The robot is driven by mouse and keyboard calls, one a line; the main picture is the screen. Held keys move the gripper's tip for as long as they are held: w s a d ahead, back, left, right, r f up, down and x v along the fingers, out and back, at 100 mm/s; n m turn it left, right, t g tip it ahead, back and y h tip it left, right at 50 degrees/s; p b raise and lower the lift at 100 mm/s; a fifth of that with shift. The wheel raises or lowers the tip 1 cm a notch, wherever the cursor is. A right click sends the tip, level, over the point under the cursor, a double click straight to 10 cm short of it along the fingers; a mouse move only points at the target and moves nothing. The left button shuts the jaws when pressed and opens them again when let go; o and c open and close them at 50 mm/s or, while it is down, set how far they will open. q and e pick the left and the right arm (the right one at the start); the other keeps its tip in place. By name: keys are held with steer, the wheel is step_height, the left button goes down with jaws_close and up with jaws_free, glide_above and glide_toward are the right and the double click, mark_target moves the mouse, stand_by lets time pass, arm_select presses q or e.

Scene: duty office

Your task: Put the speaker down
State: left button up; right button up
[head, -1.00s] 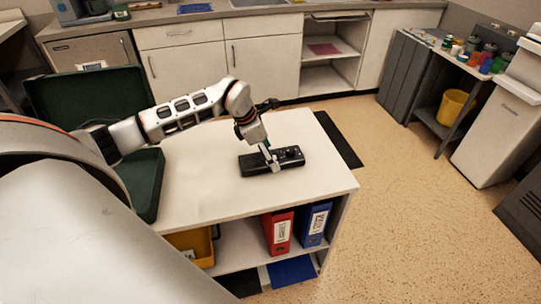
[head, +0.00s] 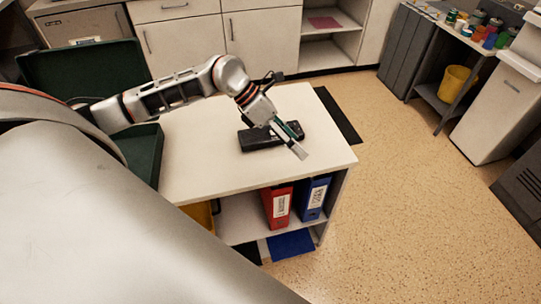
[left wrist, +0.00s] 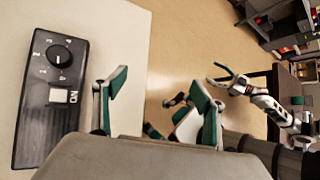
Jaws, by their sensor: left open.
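The speaker (head: 262,138) is a flat black box lying on the white table top (head: 205,165). In the left wrist view the speaker (left wrist: 50,95) lies to the left of my fingers, with its numbered knob and light switch facing up. My left gripper (head: 297,142) is open and empty. It is just right of and above the speaker in the head view, and its arm hides part of it. In the left wrist view a gap shows between the speaker and the nearer finger. My right gripper (left wrist: 222,76) shows small in the left wrist view, with its fingers apart and empty.
A dark green open case (head: 147,150) stands at the table's left. Red (head: 277,206) and blue (head: 314,198) binders stand on the shelf below. The table's front is bare. Open floor (head: 420,200) lies to the right; cabinets line the back.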

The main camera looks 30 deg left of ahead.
arm_select(q)
steer(key=s+d+r+n+t+h, duration=0.1)
steer(key=s+d+n+t+h, duration=0.2)
steer(key=d+n, duration=0.35)
steer(key=d+r+n+t+h, duration=0.25)
steer(key=d+n+h, duration=0.25)
steer(key=d, duration=0.3)
steer(key=s+a+f+n+t+y, duration=0.2)
steer(key=a+f+n+y, duration=0.15)
steer(key=f+n, duration=0.4)
steer(key=s+a+f+n+t+y, duration=0.2)
steer(key=s+f+n+y, duration=0.1)
steer(key=f+n+y, duration=0.4)
steer(key=s+a+f+n+t+y, duration=0.25)
steer(key=f+n, duration=0.25)
steer(key=n, duration=0.4)
steer(key=s+a+f+n+g+y, duration=0.1)
steer(key=s+f+n+g, duration=0.3)
steer(key=s+f, duration=0.3)
steer(key=shift+s+f, duration=0.35)
steer(key=shift+f, duration=0.1)
